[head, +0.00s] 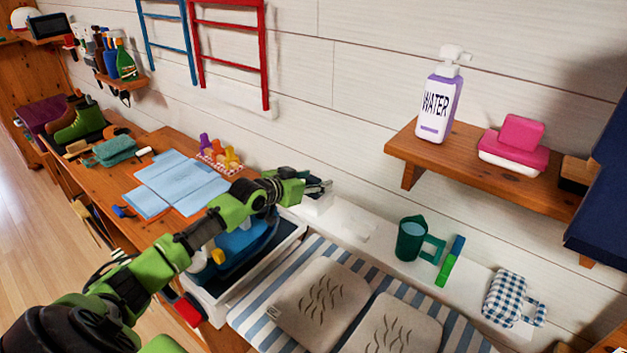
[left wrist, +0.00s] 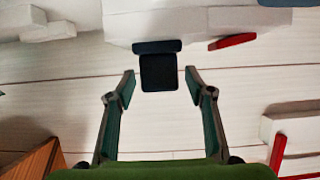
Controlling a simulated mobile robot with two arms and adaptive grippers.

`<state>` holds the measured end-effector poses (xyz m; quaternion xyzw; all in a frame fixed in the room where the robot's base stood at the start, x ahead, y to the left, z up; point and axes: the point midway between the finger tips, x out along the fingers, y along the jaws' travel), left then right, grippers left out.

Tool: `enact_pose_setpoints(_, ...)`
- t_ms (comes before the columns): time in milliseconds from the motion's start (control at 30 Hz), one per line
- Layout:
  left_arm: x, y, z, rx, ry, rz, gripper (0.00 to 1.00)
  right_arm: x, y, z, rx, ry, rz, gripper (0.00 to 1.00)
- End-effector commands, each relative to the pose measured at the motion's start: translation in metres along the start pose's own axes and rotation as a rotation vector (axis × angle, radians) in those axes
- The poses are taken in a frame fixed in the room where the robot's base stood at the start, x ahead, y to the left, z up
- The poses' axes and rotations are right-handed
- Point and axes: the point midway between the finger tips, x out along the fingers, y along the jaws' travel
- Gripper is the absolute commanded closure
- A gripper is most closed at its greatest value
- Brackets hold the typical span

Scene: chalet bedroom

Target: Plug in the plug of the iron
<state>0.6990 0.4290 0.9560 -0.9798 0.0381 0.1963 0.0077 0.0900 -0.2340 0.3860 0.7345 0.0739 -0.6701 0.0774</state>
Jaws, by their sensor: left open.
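The blue iron (head: 243,241) sits in a dark tray at the left end of the ironing surface, partly hidden by my left arm. My left gripper (head: 322,187) is stretched out close to the wall, above a white box (head: 316,204). In the left wrist view my left gripper (left wrist: 160,85) is open, its two fingers apart. A dark navy block (left wrist: 158,72), which looks like the plug, shows between and just beyond the fingertips, against a white block (left wrist: 195,22). No finger visibly touches it. Its cord is not visible. My right gripper is not in view.
A striped ironing surface (head: 247,303) carries two grey cloths. On the white ledge stand a green mug (head: 411,239) and a checked cloth item (head: 503,298). A wooden shelf (head: 480,165) with a water bottle (head: 438,105) juts out at right. Folded blue cloths (head: 168,182) lie left.

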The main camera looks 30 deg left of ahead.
Motion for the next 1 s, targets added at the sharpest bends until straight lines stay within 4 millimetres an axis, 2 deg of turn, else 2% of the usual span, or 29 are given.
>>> enact_pose_setpoints(267, -0.01, -0.001, 0.001, 0.002, -0.001, -0.001, 0.51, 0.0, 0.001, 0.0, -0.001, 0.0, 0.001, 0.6)
enact_pose_setpoints(800, -0.09, 0.0, 0.002, 0.004, -0.003, 0.0, 0.51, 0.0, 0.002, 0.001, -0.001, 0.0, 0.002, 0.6)
enact_pose_setpoints(1000, -0.109, 0.0, 0.002, 0.0, -0.002, 0.0, 0.51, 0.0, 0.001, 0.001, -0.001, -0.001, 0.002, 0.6)
